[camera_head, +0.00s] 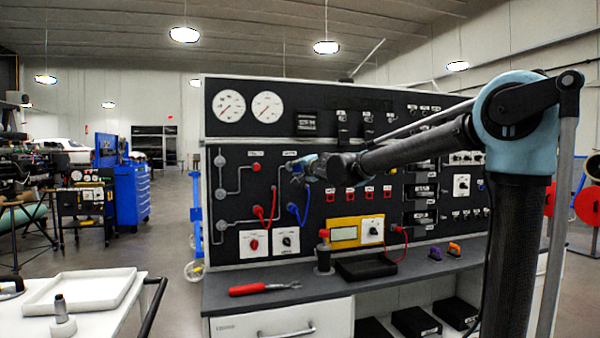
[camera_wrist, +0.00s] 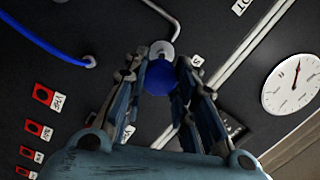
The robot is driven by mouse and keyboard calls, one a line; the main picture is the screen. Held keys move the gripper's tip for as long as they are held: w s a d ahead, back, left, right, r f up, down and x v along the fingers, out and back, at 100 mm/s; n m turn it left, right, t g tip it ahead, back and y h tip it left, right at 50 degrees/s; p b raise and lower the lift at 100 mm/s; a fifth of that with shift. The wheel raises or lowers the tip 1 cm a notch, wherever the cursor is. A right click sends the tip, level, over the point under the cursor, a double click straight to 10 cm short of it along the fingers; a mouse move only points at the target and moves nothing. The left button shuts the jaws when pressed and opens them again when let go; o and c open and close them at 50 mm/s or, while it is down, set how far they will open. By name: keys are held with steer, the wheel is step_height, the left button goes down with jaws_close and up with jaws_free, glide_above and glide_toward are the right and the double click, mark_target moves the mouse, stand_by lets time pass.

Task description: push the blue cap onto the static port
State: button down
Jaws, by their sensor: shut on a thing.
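My gripper (camera_head: 306,168) is at the upper left of the black panel, close in front of its face. In the wrist view my gripper (camera_wrist: 160,78) is shut on the blue cap (camera_wrist: 159,79), a round blue piece between the fingertips. A round grey metal port fitting (camera_wrist: 161,49) shows just past the cap, with a grey pipe running from it. I take this fitting to be the static port. The cap overlaps its edge in the picture; I cannot tell whether they touch. In the head view the fingers hide most of the cap and fitting.
A red hose (camera_head: 265,218) and a blue hose (camera_head: 299,215) hang on the panel (camera_head: 330,200) below my gripper. A red-handled tool (camera_head: 263,288) lies on the bench. A white tray (camera_head: 85,292) stands on a cart at lower left. Dial gauges (camera_head: 229,106) sit above.

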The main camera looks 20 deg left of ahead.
mark_target(294, 167)
steer(key=shift+x, duration=2.35)
steer(key=shift+w+d+r, duration=0.1)
steer(key=shift+w+d, duration=0.05)
steer(key=shift+d, duration=0.05)
steer(key=shift+a+m, duration=0.3)
steer(key=shift+m, duration=0.2)
steer(key=shift+w+a, duration=0.35)
steer(key=shift+w, duration=0.2)
steer(key=shift+w+a+r, duration=0.15)
steer(key=shift+w+a, duration=0.1)
steer(key=shift+w, duration=0.15)
stand_by(0.4)
steer(key=c, duration=1.2)
jaws_free()
steer(key=shift+c, duration=0.2)
steer(key=shift+o, duration=0.8)
